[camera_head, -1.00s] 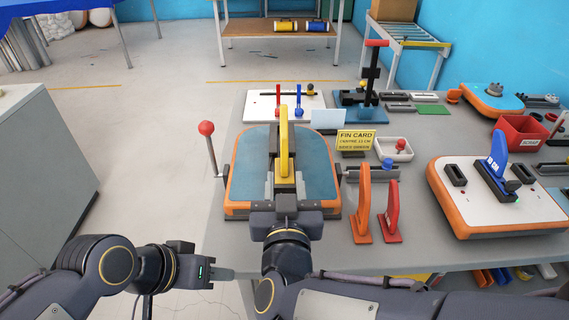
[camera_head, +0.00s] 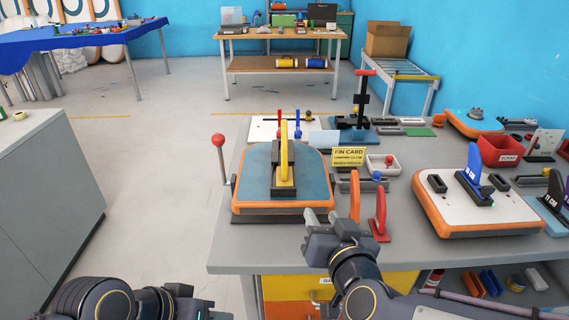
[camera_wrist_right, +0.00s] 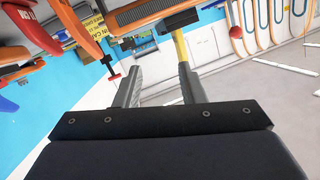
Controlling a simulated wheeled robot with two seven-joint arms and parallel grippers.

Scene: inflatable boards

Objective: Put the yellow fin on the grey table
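The yellow fin (camera_head: 284,160) stands upright in a dark holder (camera_head: 283,188) on the blue-and-orange board (camera_head: 313,182), on the grey table (camera_head: 290,246). In the right wrist view the yellow fin (camera_wrist_right: 181,46) shows beyond the fingers. My right gripper (camera_head: 318,217) is beside the board's near right edge, apart from the fin. In the right wrist view its fingers (camera_wrist_right: 160,90) are spread with nothing between them. My left gripper (camera_head: 190,302) is low at the picture's bottom; its fingers do not show clearly.
An orange fin (camera_head: 355,196) and a red fin (camera_head: 380,214) stand close right of my right gripper. A red-knobbed lever (camera_head: 220,155) is left of the board. A white board with a blue fin (camera_head: 474,172) stands right. The table's front strip is clear at left.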

